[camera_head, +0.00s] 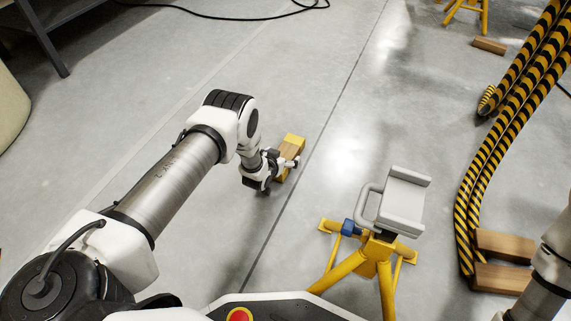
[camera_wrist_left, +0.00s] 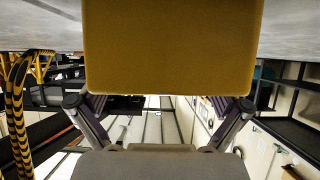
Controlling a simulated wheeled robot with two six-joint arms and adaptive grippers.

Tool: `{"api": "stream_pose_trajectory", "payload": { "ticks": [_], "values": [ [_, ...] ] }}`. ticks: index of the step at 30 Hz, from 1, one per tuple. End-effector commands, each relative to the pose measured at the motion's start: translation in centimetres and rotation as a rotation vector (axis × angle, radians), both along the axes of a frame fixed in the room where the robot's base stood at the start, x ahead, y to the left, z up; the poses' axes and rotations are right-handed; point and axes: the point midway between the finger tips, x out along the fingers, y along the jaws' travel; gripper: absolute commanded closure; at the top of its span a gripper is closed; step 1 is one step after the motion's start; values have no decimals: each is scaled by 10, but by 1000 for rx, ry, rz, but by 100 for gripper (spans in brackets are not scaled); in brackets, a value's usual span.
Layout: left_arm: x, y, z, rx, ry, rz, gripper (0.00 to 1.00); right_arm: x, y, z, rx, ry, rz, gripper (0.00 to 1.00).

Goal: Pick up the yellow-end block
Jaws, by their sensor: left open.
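The yellow-end block (camera_head: 293,140) is a wooden block with a yellow end, lying on the grey floor in the middle of the head view. My left gripper (camera_head: 279,172) is low over its near part and hides some of it. In the left wrist view a yellow face of the block (camera_wrist_left: 170,45) fills the upper middle. The two fingers of my left gripper (camera_wrist_left: 163,105) stand apart, one toward each side of the block. The gripper is open; whether a finger touches the block I cannot tell. My right gripper is not in view.
A yellow stand (camera_head: 375,258) with a grey cradle (camera_head: 403,200) stands right of the block. Striped black-yellow hoses (camera_head: 490,165) and wooden blocks (camera_head: 505,246) lie at the right. Another wooden block (camera_head: 489,46) lies far right. The floor left of and beyond the block is clear.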

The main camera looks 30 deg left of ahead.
Motion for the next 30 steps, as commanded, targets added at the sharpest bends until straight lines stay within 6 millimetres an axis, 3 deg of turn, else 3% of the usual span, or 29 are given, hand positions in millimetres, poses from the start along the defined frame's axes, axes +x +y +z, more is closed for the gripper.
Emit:
{"api": "stream_pose_trajectory", "payload": {
  "ticks": [1, 7, 8, 14, 23, 30],
  "values": [
    [4, 0, -5, 0, -1, 0, 0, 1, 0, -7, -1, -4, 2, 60],
    [6, 0, -1, 0, 0, 0, 0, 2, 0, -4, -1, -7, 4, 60],
    [6, 0, -1, 0, 0, 0, 4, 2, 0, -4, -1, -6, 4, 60],
    [5, 0, -1, 0, 1, 0, 74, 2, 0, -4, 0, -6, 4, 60],
    [5, 0, 0, 0, 0, 0, 75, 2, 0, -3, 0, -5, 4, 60],
    [6, 0, 18, 0, 0, 0, 75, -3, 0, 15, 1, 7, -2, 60]
  ]
}}
